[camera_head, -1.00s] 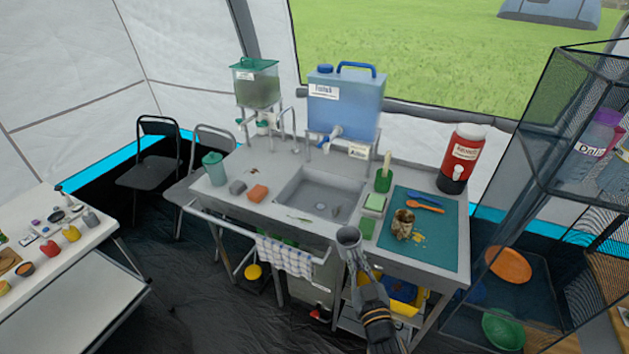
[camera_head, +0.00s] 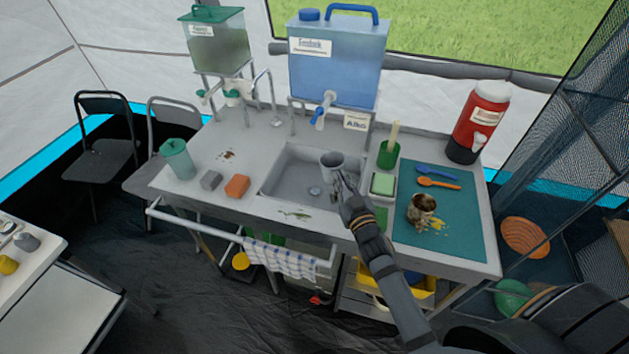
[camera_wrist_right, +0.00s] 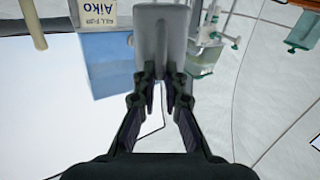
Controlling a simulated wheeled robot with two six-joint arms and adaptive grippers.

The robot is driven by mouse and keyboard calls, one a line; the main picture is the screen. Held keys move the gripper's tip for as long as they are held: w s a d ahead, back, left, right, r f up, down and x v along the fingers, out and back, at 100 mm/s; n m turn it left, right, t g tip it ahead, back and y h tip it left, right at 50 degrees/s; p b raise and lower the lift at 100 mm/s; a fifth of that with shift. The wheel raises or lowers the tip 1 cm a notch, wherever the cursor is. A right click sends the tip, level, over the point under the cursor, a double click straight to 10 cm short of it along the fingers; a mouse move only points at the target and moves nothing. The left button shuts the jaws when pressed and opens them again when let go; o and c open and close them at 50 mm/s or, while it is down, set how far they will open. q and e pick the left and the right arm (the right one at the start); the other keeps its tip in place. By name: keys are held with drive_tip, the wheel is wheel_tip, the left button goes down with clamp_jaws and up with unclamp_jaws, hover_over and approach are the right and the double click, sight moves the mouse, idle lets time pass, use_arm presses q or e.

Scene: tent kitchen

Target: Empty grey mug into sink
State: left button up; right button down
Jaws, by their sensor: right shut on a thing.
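The grey mug (camera_head: 331,161) is over the right part of the sink (camera_head: 284,180), with its round mouth showing from above. It looks roughly upright; its contents cannot be made out. My right gripper (camera_head: 343,183) is shut on the mug, reaching in from the front right. In the right wrist view the mug (camera_wrist_right: 161,35) sits between the fingertips of my gripper (camera_wrist_right: 160,88). The sink is a grey rectangular basin with a small dark thing on its floor. My left gripper is not in view.
A blue water tank (camera_head: 337,62) with a tap stands behind the sink. A green cup with a brush (camera_head: 389,154) and a sponge (camera_head: 383,184) are close to the right. An orange sponge (camera_head: 237,187) lies left of the basin.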

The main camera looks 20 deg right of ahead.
use_arm(q)
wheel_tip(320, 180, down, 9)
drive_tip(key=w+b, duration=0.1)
drive_tip(key=b, duration=0.6)
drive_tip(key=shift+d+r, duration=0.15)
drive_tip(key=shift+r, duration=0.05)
use_arm(e)
drive_tip(key=w+d+r+m+h, duration=0.1)
drive_tip(key=w+d+m, duration=0.1)
drive_tip(key=w+d, duration=0.6)
drive_tip(key=shift+d+r+m+h, duration=0.3)
drive_tip(key=shift+d+r+h, duration=0.1)
drive_tip(key=shift+d, duration=0.5)
drive_tip(key=shift+a+f, duration=0.1)
